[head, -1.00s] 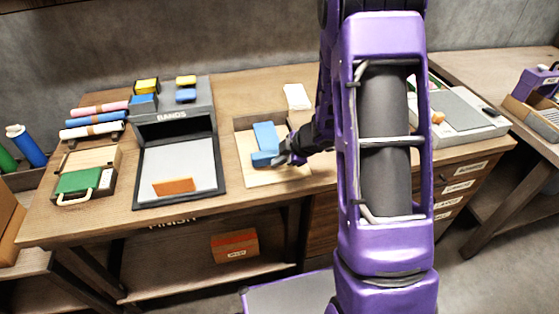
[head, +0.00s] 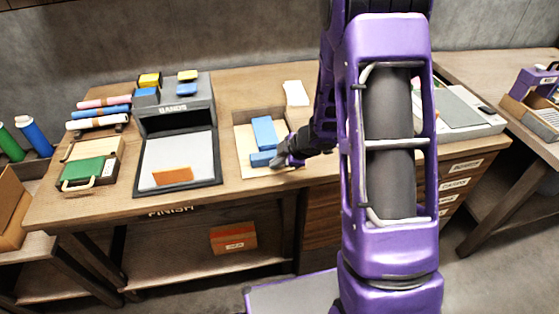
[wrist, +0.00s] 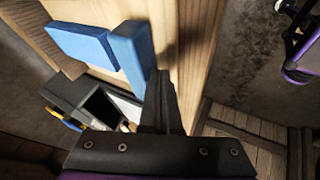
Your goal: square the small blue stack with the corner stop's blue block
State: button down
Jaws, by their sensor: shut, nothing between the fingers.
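Two blue pieces lie on the pale board (head: 244,142) set in the wooden tray at the bench's middle. The farther, flatter one, which looks like the small blue stack (head: 264,131), also shows at left in the wrist view (wrist: 82,45). The nearer, which looks like the blue block (head: 262,159), stands taller beside it in the wrist view (wrist: 132,58). I cannot tell surely which is which. My gripper (head: 281,161) is shut and empty, low at the right end of the nearer piece. In the wrist view its fingertips (wrist: 158,82) are against or very near that piece.
Left of the board stands the grey BANDS unit (head: 176,120) with an orange piece (head: 173,174) on its pale bed.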

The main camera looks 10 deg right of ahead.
jog(key=p+v, duration=0.3)
jog(key=v, duration=0.7)
jog(key=shift+p, duration=0.3)
jog(key=shift+s, duration=0.1)
